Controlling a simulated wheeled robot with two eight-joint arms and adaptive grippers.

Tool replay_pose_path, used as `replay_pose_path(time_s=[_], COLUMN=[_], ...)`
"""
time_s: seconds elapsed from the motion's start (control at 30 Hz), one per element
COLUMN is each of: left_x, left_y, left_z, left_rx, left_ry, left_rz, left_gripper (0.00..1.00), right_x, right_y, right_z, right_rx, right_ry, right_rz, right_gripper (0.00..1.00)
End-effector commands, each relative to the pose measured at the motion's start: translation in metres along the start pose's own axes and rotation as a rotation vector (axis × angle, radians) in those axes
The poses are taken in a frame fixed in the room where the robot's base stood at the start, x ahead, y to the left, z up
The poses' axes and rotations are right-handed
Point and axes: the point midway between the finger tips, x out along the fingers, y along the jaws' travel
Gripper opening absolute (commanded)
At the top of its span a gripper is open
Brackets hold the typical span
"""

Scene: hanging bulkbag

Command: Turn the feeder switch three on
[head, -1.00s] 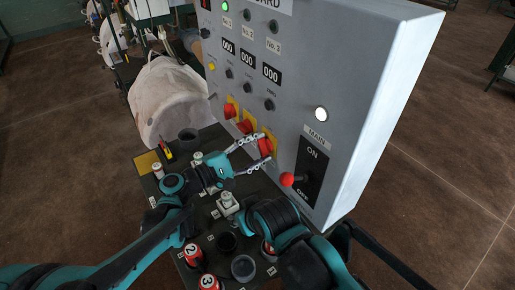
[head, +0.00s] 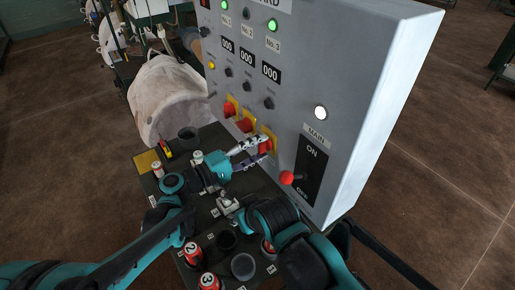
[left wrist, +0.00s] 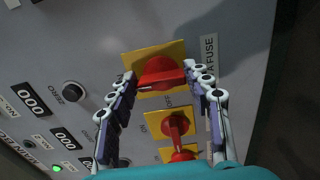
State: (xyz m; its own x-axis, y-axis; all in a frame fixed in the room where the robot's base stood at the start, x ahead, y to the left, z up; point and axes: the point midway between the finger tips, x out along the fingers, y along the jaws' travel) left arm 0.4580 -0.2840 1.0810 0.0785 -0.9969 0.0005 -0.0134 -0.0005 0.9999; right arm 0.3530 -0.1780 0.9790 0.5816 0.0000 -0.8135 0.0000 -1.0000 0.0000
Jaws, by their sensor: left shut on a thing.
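The third feeder switch is the red knob on a yellow plate nearest MAIN; it shows in the left wrist view (left wrist: 160,71), its handle lying across the picture. The middle red knob (left wrist: 176,127) has its handle turned differently. My left gripper (head: 262,149) is shut on the third knob, its fingers on either side of the handle in the left wrist view. In the head view they partly hide the knob. The No. 3 lamp (head: 272,25) glows green. My right gripper (head: 229,205) is low over the dark desk, its fingertips unclear.
The grey control box (head: 350,80) carries a MAIN lever with a red ball (head: 287,177) close right of my left gripper. The dark desk (head: 160,205) holds several cups and numbered red cans (head: 194,252). A white bulk bag (head: 168,90) stands behind at left.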

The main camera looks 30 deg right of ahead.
Motion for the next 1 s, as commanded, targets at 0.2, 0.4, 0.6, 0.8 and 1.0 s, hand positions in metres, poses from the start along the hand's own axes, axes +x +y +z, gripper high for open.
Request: replay_pose_path(time_s=[0.2, 0.4, 0.6, 0.8, 1.0], left_x=[0.000, 0.000, 0.000, -0.005, -0.041], left_y=[-0.001, -0.001, -0.001, 0.000, 0.000], left_z=[0.001, 0.001, 0.000, 0.000, -0.001], left_rx=[0.005, 0.004, 0.003, 0.002, 0.002], left_ry=[-0.001, -0.001, -0.001, 0.000, 0.005], left_rz=[-0.003, -0.002, -0.001, -0.001, -0.001], left_gripper=[0.21, 0.71, 0.71, 0.71, 0.71], right_x=[0.000, 0.000, 0.000, 0.000, 0.000], right_y=[0.000, 0.000, 0.000, 0.000, 0.000], right_z=[0.000, 0.000, 0.000, 0.000, 0.000], right_rx=[0.000, 0.000, 0.000, 0.000, 0.000], right_ry=[0.000, 0.000, 0.000, 0.000, 0.000], right_rz=[0.000, 0.000, 0.000, 0.000, 0.000], right_gripper=[0.40, 0.40, 0.40, 0.40, 0.40])
